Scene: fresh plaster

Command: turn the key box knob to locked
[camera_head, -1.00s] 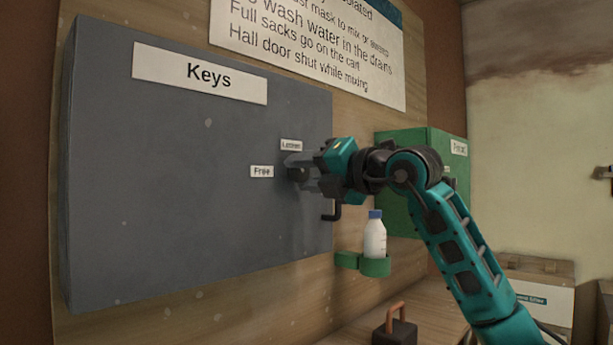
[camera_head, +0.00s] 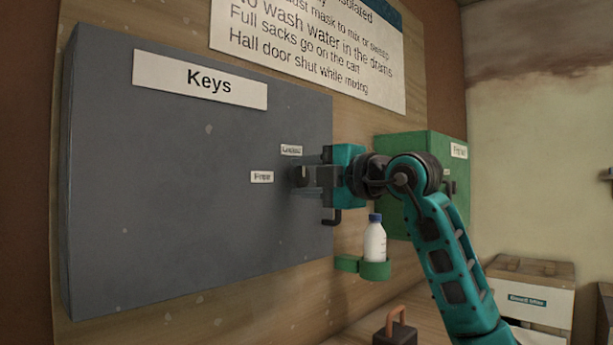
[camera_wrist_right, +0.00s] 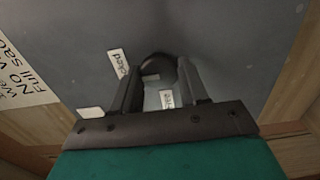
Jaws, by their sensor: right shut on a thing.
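The grey key box (camera_head: 190,190) with a "Keys" label hangs on the wooden board at the left. Its dark round knob (camera_wrist_right: 158,68) is on the door's right part, beside the "Locked" label (camera_head: 291,150) and the "Free" label (camera_head: 262,177). Both labels also show in the wrist view, "Locked" (camera_wrist_right: 119,63) left of the knob and "Free" (camera_wrist_right: 167,98) below it. My right gripper (camera_head: 303,176) is at the door, shut on the knob, with one finger on each side. The fingers partly hide the knob in the head view, and its pointing is unclear. My left gripper is out of view.
A black handle (camera_head: 332,216) sits just below my right gripper. A green box (camera_head: 405,150) is behind my arm. A white bottle (camera_head: 375,242) stands in a green holder (camera_head: 375,270) below. A dark block with a copper-coloured handle (camera_head: 395,332) is lower down.

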